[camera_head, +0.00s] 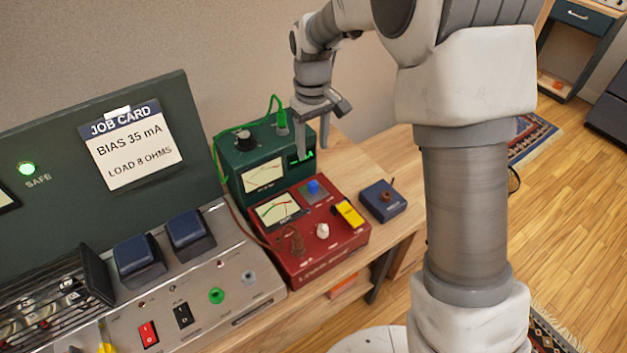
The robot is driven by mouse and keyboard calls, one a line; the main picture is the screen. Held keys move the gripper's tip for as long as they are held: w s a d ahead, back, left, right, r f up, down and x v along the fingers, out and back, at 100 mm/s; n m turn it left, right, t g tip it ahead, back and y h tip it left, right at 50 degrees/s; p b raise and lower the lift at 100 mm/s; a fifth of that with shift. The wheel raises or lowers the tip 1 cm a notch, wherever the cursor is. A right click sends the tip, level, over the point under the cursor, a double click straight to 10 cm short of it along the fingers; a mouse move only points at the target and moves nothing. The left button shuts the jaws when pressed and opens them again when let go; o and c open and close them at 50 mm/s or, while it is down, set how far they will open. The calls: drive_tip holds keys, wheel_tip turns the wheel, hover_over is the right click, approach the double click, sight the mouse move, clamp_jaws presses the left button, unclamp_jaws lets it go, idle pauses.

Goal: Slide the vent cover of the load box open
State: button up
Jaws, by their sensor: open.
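A red box (318,257) with a meter, a blue knob or button, a white knob and a yellow piece (348,213) stands on the wooden bench; its front lettering is too small to read. Behind it stands a green box (240,178) with a meter, a black knob and a green plug with a cable. I cannot tell for sure which is the load box, and no vent cover is clearly readable. My gripper (312,137) is open and empty, pointing down at the right end of the green box, by a bright green display. Whether it touches the box cannot be told.
A small dark blue box (383,201) sits right of the red box. At the left are a metal console (200,305) with switches and a dark panel bearing a job card (130,146). Cables run between the boxes. Bare bench (375,160) lies behind the blue box.

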sight(313, 183)
wheel_tip(313, 183, down, 13)
drive_tip(key=shift+r+b, duration=0.2)
drive_tip(key=shift+b, duration=0.15)
clamp_jaws()
idle(1.3)
